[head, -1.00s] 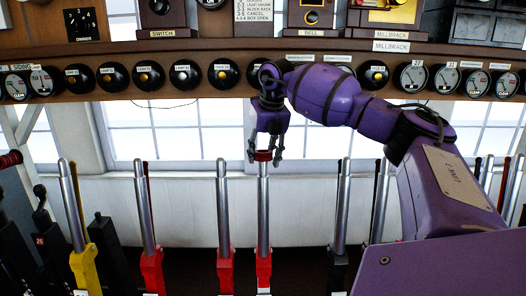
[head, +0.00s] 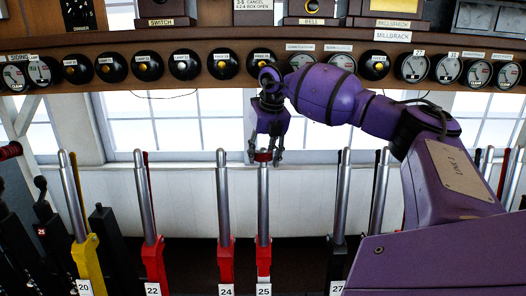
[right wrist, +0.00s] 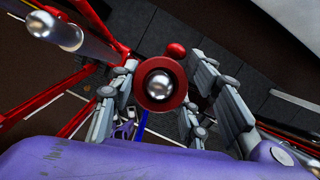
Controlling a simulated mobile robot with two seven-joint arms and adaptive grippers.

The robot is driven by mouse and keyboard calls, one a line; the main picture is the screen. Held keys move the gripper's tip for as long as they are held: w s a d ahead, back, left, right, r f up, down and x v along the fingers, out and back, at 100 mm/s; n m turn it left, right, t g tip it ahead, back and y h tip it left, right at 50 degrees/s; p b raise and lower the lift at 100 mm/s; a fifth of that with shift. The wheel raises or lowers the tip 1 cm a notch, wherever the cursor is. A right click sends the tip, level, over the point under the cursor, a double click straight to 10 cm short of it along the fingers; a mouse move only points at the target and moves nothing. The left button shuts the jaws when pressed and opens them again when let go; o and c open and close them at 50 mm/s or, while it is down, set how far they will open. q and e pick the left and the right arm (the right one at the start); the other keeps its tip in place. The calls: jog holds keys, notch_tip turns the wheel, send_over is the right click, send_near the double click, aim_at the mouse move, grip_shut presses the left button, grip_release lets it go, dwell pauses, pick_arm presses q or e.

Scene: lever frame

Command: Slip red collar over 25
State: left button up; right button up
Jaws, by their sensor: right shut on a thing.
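The red collar (head: 263,155) is a short ring held between the fingers of my right gripper (head: 265,158). In the right wrist view the collar (right wrist: 160,84) is a round red ring, with the fingers shut on either side of it. Lever 25 (head: 264,205) is a silver upright shaft on a red base, with a white "25" label below. The collar is at the lever's top end, in line with the shaft. The lever's rounded silver tip (right wrist: 160,84) shows inside the ring; how deep it sits is unclear. My left gripper is out of view.
Lever 24 (head: 223,200) stands close on the left of lever 25. Lever 27 (head: 342,200) stands to the right, with a gap between. Lever 22 (head: 146,200) and yellow-based lever 20 (head: 74,200) are further left. A shelf with instruments (head: 220,66) runs behind, above.

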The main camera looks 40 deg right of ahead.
jog(key=shift+f, duration=0.2)
jog(key=o, duration=1.3)
jog(key=shift+v, duration=4.5)
jog(key=v, duration=1.2)
jog(key=shift+w+r, duration=0.1)
